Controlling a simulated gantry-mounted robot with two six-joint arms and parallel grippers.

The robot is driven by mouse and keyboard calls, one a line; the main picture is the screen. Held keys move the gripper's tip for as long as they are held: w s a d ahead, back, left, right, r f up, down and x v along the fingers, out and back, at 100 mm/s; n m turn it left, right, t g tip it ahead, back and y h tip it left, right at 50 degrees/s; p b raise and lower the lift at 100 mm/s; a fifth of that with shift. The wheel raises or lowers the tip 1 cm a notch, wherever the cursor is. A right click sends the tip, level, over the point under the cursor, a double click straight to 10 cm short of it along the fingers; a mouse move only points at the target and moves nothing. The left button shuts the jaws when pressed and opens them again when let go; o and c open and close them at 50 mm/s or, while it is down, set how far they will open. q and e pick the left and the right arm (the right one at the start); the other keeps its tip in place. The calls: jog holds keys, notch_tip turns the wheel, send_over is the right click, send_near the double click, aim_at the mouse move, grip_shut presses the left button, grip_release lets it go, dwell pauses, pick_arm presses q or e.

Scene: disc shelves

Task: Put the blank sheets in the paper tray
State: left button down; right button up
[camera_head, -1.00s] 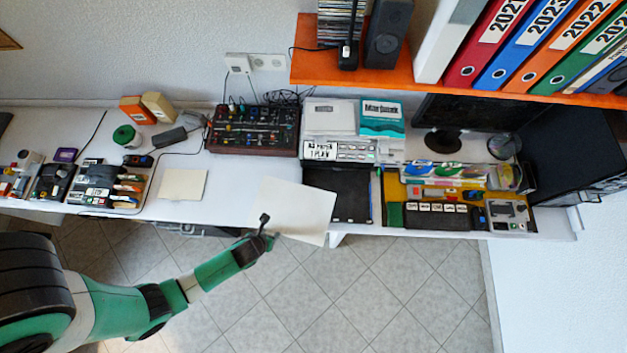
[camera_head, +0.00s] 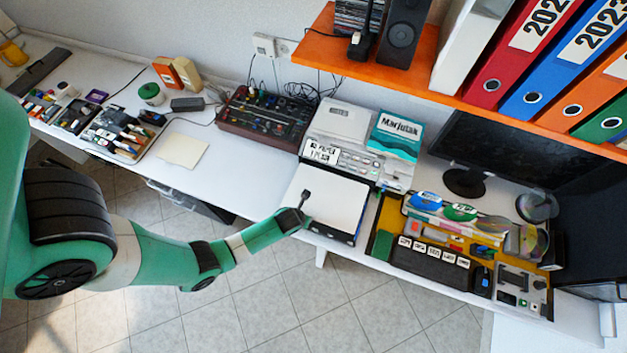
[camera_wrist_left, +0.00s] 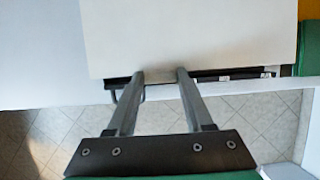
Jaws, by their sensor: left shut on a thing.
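A white blank sheet (camera_head: 328,198) lies over the black paper tray (camera_head: 335,236) in front of the grey printer-like device (camera_head: 360,165). Black tray edges show around the sheet's front and right side. My left gripper (camera_head: 305,196) is shut on the sheet's near edge. In the left wrist view, the sheet (camera_wrist_left: 205,35) fills the upper part and the gripper (camera_wrist_left: 162,76) pinches its front edge. The dark tray rim (camera_wrist_left: 225,76) shows just below the sheet. I cannot tell whether the sheet rests on the tray floor. A cream-coloured sheet or stack (camera_head: 183,150) lies left on the desk. My right gripper is not in view.
A mixer-like box (camera_head: 262,115) stands left of the device. A yellow organizer (camera_head: 470,240) with discs and tools sits right of the tray. An orange shelf (camera_head: 410,90) with binders overhangs the back. The white desk (camera_head: 235,180) is clear left of the tray.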

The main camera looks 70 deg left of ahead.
pick_arm(q)
jog(key=shift+f+b, duration=1.3)
jog(key=shift+f, duration=1.65)
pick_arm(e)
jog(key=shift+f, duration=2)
pick_arm(q)
jog(key=shift+f, duration=0.1)
jog(key=shift+f+b, duration=0.45)
jog(key=shift+f, duration=0.1)
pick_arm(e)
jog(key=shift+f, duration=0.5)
pick_arm(q)
jog(key=shift+c, duration=1.4)
grip_release()
jog(key=shift+r, duration=0.3)
jog(key=p+v, duration=1.1)
jog(key=v, duration=0.1)
jog(key=shift+r, duration=0.35)
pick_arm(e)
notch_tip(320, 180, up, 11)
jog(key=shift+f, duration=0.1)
